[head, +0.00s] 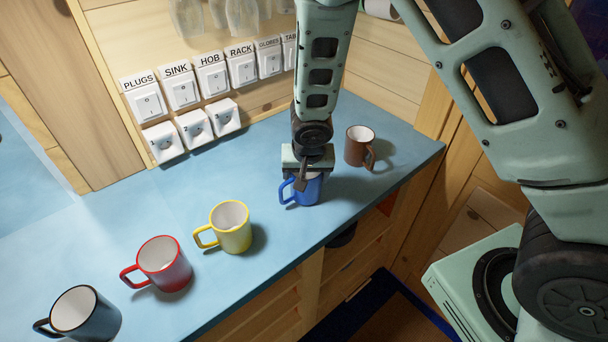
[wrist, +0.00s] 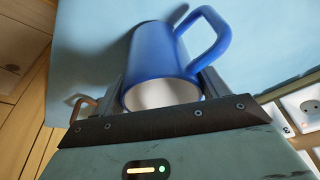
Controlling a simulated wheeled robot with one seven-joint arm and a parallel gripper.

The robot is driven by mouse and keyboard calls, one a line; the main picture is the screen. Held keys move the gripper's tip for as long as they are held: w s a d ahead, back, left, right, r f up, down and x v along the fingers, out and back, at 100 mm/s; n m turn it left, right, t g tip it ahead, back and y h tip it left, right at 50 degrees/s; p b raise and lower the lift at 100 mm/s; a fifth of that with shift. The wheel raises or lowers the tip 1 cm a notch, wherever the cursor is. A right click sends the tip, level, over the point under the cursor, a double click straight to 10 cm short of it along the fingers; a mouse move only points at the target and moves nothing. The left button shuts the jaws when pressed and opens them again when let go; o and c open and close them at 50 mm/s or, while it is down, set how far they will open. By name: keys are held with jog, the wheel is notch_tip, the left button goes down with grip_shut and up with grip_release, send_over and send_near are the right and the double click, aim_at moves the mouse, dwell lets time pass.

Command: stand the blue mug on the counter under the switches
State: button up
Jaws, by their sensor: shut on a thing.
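The blue mug (head: 307,190) is at my gripper (head: 308,172), near the front edge of the blue counter (head: 265,150), its handle pointing left. In the wrist view the jaws grip the blue mug (wrist: 162,55) from both sides; its pale inside faces the camera and its handle is at upper right. I cannot tell whether its base touches the counter. The switches (head: 212,78) are a row of white labelled plates on the wood wall, at the back left of the mug. White sockets (head: 194,128) sit below the left ones, close above the counter.
A brown mug (head: 359,147) stands just right of my gripper. A yellow mug (head: 230,228), a red mug (head: 164,264) and a dark blue-grey mug (head: 86,315) stand along the front left. The counter between these mugs and the wall is clear. Glasses (head: 232,15) hang above the switches.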

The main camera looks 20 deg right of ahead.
jog(key=shift+f+b, duration=0.3)
jog(key=o, duration=1.3)
jog(key=shift+c, duration=0.2)
jog(key=v, duration=1.8)
jog(key=s+a+n+g+b, duration=0.1)
jog(key=s+n, duration=0.4)
jog(key=s, duration=0.6)
jog(key=s+a+n+g+y+b, duration=0.1)
jog(key=s+a+n, duration=0.3)
jog(key=s, duration=0.6)
jog(key=n+g, duration=0.1)
jog(key=n, duration=0.1)
jog(key=shift+s+f+n, duration=0.3)
jog(key=shift+s, duration=0.1)
